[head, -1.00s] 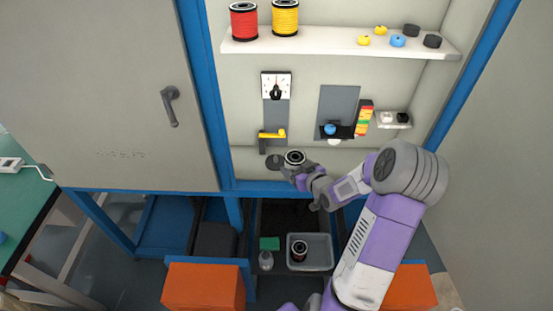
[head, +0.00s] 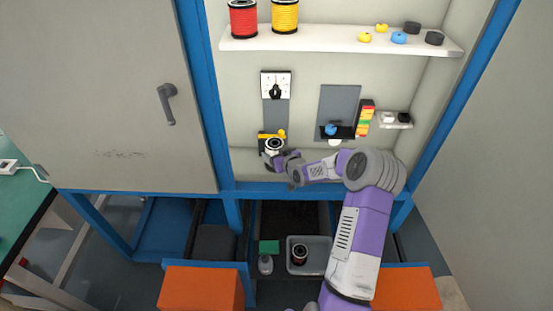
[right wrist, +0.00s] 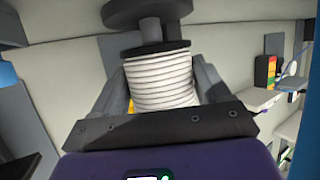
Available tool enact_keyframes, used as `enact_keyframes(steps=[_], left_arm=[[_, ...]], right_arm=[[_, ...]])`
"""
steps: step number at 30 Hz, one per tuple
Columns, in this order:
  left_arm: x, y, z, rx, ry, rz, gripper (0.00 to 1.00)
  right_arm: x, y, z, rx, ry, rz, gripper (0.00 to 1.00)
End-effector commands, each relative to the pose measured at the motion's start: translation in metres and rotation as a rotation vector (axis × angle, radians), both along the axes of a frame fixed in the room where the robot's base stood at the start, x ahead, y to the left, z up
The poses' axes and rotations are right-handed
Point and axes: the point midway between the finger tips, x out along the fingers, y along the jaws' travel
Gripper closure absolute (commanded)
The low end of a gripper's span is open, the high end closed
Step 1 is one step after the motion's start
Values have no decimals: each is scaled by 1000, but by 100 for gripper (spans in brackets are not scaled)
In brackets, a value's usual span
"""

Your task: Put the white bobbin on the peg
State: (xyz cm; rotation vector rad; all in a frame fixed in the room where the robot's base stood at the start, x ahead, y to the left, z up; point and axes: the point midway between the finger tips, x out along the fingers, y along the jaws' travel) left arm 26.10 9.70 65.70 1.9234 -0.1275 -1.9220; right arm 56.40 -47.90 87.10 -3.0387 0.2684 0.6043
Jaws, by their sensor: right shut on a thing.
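The white bobbin (head: 274,144) has black flanges and white winding. My right gripper (head: 281,155) is shut on it, low at the left of the cabinet's back wall. In the right wrist view the winding (right wrist: 163,72) sits between the two fingers. Just beyond the bobbin's far flange is a short grey cylinder, seemingly the peg (right wrist: 151,29), with a wide grey disc (right wrist: 140,10) behind it. They look lined up or nearly so; I cannot tell whether the peg is inside the bobbin. In the head view the bobbin hides the peg. My left gripper is not in view.
A yellow handle (head: 282,133) is right beside the bobbin, under a dial (head: 276,86). A black holder (head: 337,131) and coloured stack (head: 365,118) stand right. A shelf (head: 340,42) is above. A grey tray (head: 323,268) with another bobbin (head: 300,253) lies below.

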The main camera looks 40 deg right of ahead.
Motion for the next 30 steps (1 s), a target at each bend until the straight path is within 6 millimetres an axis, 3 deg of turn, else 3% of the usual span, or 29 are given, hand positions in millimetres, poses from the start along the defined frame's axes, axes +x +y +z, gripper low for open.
enact_keyframes(steps=[4, 15, 16, 20, 30], left_arm=[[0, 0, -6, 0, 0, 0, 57], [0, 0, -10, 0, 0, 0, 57], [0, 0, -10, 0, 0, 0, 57], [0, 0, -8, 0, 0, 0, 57], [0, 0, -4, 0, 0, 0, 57]], right_arm=[[0, 0, -21, 0, 1, 0, 64], [0, 0, -25, -1, -1, -1, 64], [0, 0, -25, -1, 0, -1, 23], [0, 0, -24, -1, 0, -1, 3], [0, 0, -20, 0, 0, -1, 0]])
